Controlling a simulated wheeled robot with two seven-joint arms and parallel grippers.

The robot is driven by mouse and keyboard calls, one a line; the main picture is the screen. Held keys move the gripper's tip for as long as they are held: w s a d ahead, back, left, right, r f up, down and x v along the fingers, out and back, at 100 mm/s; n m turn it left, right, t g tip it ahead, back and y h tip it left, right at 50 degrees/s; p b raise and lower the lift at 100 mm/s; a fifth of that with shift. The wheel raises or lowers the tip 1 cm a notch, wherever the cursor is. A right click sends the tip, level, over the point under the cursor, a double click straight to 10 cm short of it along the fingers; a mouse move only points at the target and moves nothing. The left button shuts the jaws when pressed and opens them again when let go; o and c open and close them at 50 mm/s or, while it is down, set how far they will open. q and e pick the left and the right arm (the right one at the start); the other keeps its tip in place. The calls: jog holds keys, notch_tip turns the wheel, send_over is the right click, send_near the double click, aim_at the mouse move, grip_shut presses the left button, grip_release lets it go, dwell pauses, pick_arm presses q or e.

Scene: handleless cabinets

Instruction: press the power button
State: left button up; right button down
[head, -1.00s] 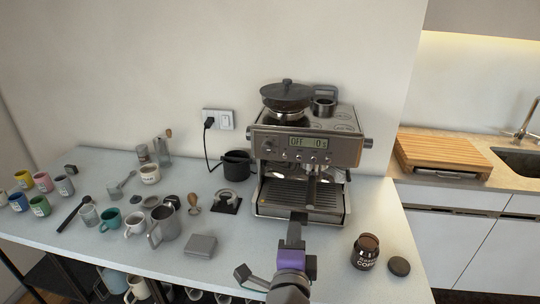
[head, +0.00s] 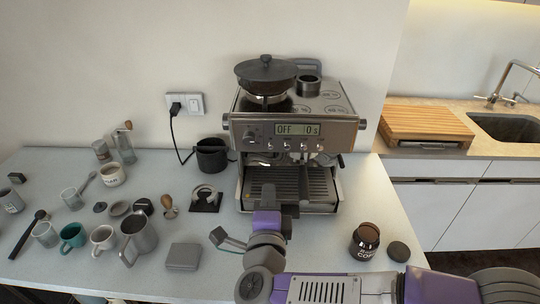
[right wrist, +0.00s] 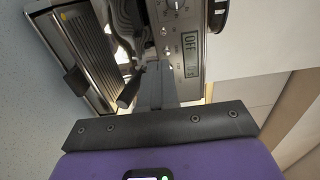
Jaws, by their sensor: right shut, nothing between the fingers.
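The espresso machine (head: 290,120) stands against the wall. Its display (head: 297,130) reads "OFF" and "0 s". A row of small round buttons (head: 287,147) sits below the display; I cannot tell which is the power button. In the right wrist view the display (right wrist: 190,55) and front panel appear turned on their side. My right gripper (head: 268,193) is shut and empty, in front of the drip tray and below the button row. Its fingers also show in the right wrist view (right wrist: 154,82), apparently short of the panel. My left gripper is not in view.
A portafilter handle (right wrist: 129,92) sticks out close to my fingers in the right wrist view. A coffee jar (head: 365,242) and dark lid (head: 398,251) stand to the right. Several mugs, a steel pitcher (head: 138,238) and a grey box (head: 183,256) occupy the counter's left side.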

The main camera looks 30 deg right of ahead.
jog(key=p, duration=1)
send_near(271, 150)
jog(key=x, duration=0.5)
jog(key=shift+d+r, duration=0.1)
jog(key=shift+r, duration=0.25)
jog(key=shift+w+d, duration=0.2)
jog(key=shift+w, duration=0.25)
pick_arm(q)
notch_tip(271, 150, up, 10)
